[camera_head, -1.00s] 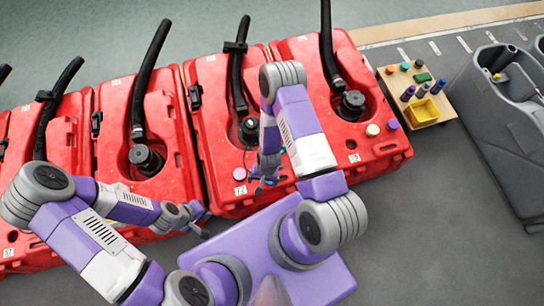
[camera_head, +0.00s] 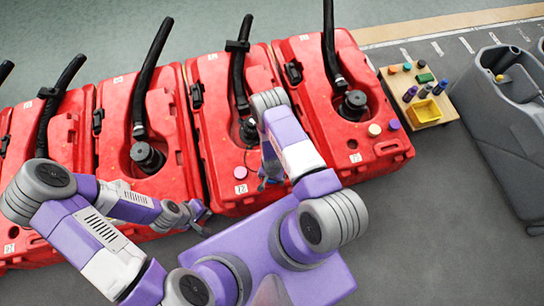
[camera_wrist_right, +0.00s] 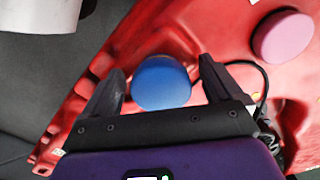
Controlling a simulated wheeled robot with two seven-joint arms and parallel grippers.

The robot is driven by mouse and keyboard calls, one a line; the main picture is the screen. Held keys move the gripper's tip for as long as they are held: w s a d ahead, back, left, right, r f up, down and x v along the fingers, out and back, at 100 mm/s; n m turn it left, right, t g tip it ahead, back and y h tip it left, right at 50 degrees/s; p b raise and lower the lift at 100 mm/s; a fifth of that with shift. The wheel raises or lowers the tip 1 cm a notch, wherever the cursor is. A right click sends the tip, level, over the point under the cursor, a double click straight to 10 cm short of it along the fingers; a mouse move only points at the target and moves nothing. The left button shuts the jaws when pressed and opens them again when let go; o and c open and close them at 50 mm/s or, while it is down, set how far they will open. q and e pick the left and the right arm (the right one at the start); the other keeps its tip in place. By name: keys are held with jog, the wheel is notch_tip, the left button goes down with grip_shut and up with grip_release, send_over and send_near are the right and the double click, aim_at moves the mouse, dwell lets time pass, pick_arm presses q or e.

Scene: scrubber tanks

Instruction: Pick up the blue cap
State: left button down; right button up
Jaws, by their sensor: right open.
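The blue cap (camera_wrist_right: 160,82) is round and sits between the two fingers of my right gripper (camera_wrist_right: 161,70) in the right wrist view, above the red tank's surface in the picture. The gripper is open, with a visible gap between the cap and the left finger; contact on the right is unclear. In the head view my right gripper (camera_head: 265,180) is over the front of a red tank (camera_head: 212,120), and I cannot make out the blue cap there. My left gripper (camera_head: 192,222) is low at the front of the tanks; its jaws are too small to read.
A pink cap (camera_wrist_right: 283,36) lies beside the blue one. A cream cap (camera_head: 375,130) and a purple cap (camera_head: 393,124) sit on the right tank. A wooden board (camera_head: 443,115) with a yellow bin stands farther right, beside a grey tank (camera_head: 490,130). Black hoses rise from the tanks.

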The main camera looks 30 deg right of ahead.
jog(key=shift+r, duration=0.1)
jog(key=shift+c, duration=0.3)
jog(key=c, duration=1)
